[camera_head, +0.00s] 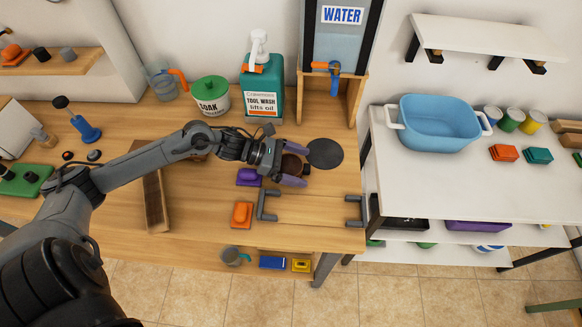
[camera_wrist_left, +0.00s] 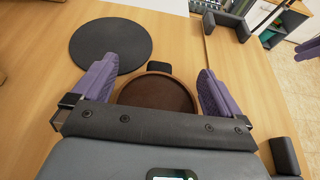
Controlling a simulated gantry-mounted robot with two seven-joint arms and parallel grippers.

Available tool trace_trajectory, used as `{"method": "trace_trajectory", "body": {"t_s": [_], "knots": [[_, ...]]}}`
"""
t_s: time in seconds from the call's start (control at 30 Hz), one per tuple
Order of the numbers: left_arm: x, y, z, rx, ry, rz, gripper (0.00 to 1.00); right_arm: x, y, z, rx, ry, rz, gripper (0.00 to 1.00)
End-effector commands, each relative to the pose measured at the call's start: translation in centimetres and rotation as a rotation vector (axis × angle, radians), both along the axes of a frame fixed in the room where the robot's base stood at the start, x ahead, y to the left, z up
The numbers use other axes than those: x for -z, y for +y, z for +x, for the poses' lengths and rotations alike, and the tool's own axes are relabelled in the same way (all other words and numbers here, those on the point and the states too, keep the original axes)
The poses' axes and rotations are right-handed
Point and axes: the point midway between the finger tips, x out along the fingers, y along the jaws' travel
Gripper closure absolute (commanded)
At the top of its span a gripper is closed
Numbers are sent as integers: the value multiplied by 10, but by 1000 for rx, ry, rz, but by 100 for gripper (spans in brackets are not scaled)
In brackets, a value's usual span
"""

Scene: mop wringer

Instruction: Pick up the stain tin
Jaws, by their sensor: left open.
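The stain tin is a round, open-topped brown tin (camera_head: 291,164) on the wooden bench, left of a dark round mat. In the left wrist view the brown tin (camera_wrist_left: 157,95) shows a dark brown inside, with a small black tab on its far side. My left gripper (camera_head: 299,174) is open, its two purple fingers on either side of the tin. In the left wrist view, gaps show between the tin and the fingertips of the left gripper (camera_wrist_left: 157,68). The gripper body hides the tin's near side.
The dark round mat (camera_head: 325,153) lies just right of the tin. Grey brackets (camera_head: 265,206) stand near the bench front, with an orange block (camera_head: 242,214) and a purple block (camera_head: 248,176) nearby. A teal tool wash bottle (camera_head: 262,90) and the water dispenser (camera_head: 340,45) stand behind.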

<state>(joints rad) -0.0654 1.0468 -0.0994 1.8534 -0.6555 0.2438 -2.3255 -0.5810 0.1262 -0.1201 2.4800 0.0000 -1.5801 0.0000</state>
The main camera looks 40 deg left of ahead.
Motion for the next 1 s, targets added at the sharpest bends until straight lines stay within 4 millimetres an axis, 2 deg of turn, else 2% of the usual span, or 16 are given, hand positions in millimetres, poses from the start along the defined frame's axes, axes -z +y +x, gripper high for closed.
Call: {"method": "trace_trajectory", "body": {"t_s": [0.27,0.63,1.0], "knots": [[0,-1,1,0,-1,1,0,0,0,0,0,0,0,57],[0,-1,1,0,0,0,56,0,2,0,4,0,7,57],[-4,-1,1,0,-3,0,56,-1,2,0,6,-1,10,57]]}}
